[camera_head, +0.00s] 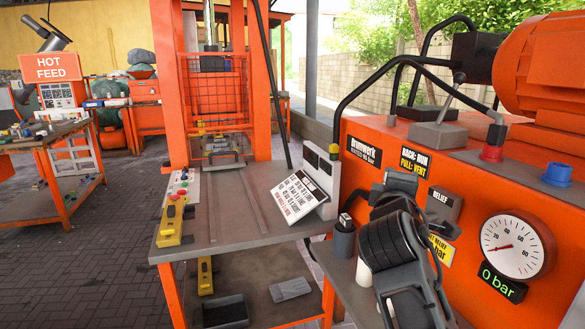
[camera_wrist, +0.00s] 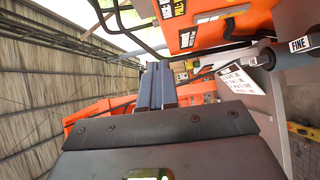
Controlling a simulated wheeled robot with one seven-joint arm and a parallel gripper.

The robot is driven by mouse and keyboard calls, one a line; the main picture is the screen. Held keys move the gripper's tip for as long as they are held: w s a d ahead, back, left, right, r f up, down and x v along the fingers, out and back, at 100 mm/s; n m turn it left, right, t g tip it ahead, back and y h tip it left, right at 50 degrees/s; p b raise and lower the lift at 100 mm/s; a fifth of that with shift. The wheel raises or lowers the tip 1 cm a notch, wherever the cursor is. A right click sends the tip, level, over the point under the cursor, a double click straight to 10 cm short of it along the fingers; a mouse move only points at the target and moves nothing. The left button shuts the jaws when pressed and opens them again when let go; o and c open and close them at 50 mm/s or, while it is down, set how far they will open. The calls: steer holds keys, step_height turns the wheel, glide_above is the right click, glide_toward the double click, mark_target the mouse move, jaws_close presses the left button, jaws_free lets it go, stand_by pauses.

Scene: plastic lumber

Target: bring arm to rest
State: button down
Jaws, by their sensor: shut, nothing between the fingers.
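My arm (camera_head: 400,250), dark grey and black, is folded in front of the orange power unit at the right of the head view. My gripper (camera_wrist: 156,84) shows in the wrist view with its two dark fingers together and nothing between them. It is clear of the things around it in that view. In the head view I cannot make out the fingertips against the arm.
The orange unit (camera_head: 376,157) has a gauge (camera_head: 513,247) and a 0 bar display (camera_head: 502,283). An orange press (camera_head: 169,90) with a grey table (camera_head: 222,222) stands left of my arm. A white sign (camera_head: 299,192) stands on it. Paved floor (camera_head: 100,270) is open at left.

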steer(key=s+a+f+m+y, duration=0.1)
steer(key=s+f+y, duration=0.1)
steer(key=s+f, duration=0.4)
steer(key=s+f+y, duration=0.2)
steer(key=s+f, duration=0.2)
steer(key=f, duration=0.5)
steer(key=s+f+m+g+y, duration=0.1)
steer(key=s+f, duration=0.4)
steer(key=s, duration=0.3)
steer(key=s+f+m+y, duration=0.15)
steer(key=s+f, duration=0.25)
steer(key=s, duration=0.4)
steer(key=s+f+m, duration=0.1)
steer(key=s+m, duration=0.3)
steer(key=s, duration=1.2)
steer(key=s+d+r+m+g, duration=0.1)
steer(key=s+r+m, duration=0.4)
steer(key=s, duration=0.9)
step_height(320, 180, up, 2)
steer(key=shift+s+d+r+y, duration=0.1)
steer(key=shift+s+d+y, duration=0.1)
steer(key=shift+d+y, duration=0.15)
